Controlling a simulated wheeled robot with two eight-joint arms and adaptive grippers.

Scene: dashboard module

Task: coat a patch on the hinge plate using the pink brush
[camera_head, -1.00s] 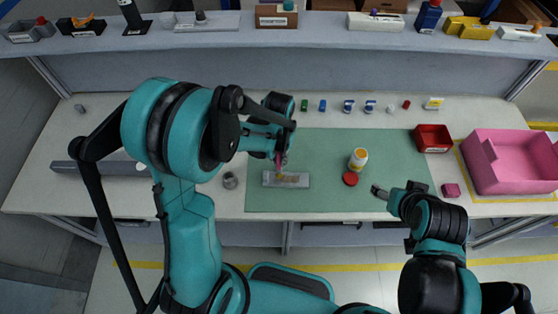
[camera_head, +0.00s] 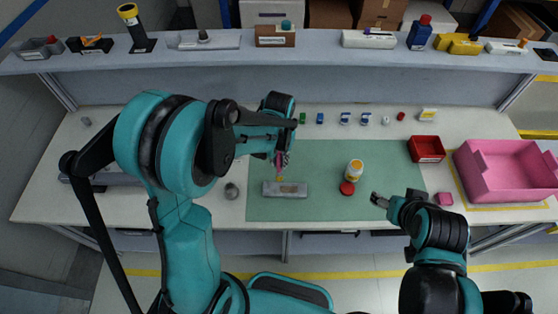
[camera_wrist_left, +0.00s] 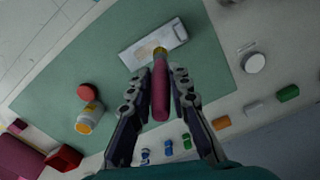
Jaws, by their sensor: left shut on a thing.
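My left gripper (camera_head: 281,158) is shut on the pink brush (camera_head: 279,166), with its yellowish tip pointing down. The brush also shows between the fingers in the left wrist view (camera_wrist_left: 160,92). The grey hinge plate (camera_head: 271,189) lies flat on the green mat, just in front of the brush tip. In the left wrist view the tip overlaps an edge of the hinge plate (camera_wrist_left: 139,51); I cannot tell whether it touches.
A yellow-and-white bottle (camera_head: 355,170) and red round lid (camera_head: 347,188) stand right of the plate on the green mat (camera_head: 325,209). A grey round part (camera_head: 231,191) is left. A red bin (camera_head: 427,149) and pink crate (camera_head: 510,188) are right. Small parts line the back.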

